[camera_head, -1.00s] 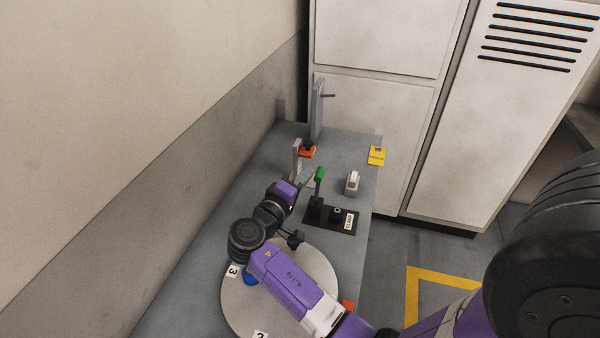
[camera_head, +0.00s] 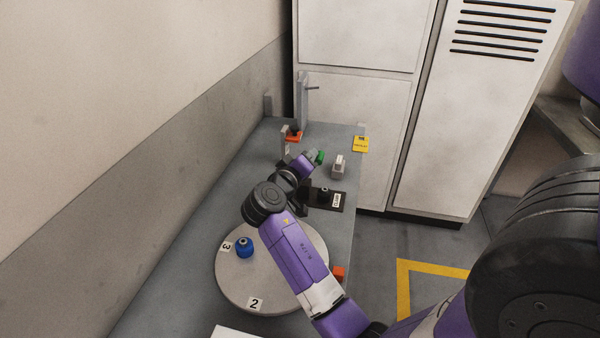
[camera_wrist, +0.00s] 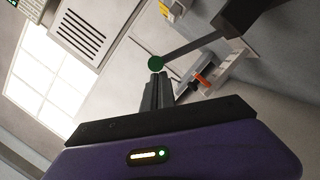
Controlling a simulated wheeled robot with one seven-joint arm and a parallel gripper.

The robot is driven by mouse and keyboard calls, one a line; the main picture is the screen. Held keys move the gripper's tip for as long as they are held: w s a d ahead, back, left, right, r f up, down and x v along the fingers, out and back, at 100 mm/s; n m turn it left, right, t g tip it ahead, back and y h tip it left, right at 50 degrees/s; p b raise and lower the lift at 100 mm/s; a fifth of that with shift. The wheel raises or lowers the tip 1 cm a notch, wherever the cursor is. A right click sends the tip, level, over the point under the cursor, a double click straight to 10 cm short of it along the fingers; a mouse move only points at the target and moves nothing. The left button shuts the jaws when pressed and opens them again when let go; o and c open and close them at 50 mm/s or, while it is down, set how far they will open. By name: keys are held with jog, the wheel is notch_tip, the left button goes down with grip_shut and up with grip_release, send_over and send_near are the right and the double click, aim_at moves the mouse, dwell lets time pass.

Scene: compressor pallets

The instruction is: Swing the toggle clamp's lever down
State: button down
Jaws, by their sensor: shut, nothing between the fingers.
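The toggle clamp's black base plate (camera_head: 339,203) lies on the grey bench, with a white label at its right. Its green lever knob (camera_head: 319,157) stands up beyond the plate, and my forearm and wrist hide much of the clamp's left side. In the wrist view the green knob (camera_wrist: 156,64) sits at the end of a dark lever rod (camera_wrist: 195,45). My gripper (camera_wrist: 157,76) is shut and empty, its tips right at the knob; I cannot tell whether they touch. In the head view my gripper (camera_head: 312,155) is just left of the knob.
A round turntable (camera_head: 235,283) with a blue knob (camera_head: 244,246) is at the near bench end. White cabinets stand behind, a wall at left.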

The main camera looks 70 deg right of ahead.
jog(key=s+f+m+t+y+b, duration=0.1)
jog(key=s+f+m+b, duration=0.5)
jog(key=s+b, duration=0.2)
jog(key=shift+d+f+t, duration=0.25)
jog(key=shift+d+t, duration=0.05)
jog(key=shift+t, duration=0.1)
jog(key=shift+f+b, duration=0.25)
jog(key=shift+b, duration=0.05)
dwell(0.3)
jog(key=shift+r, duration=0.1)
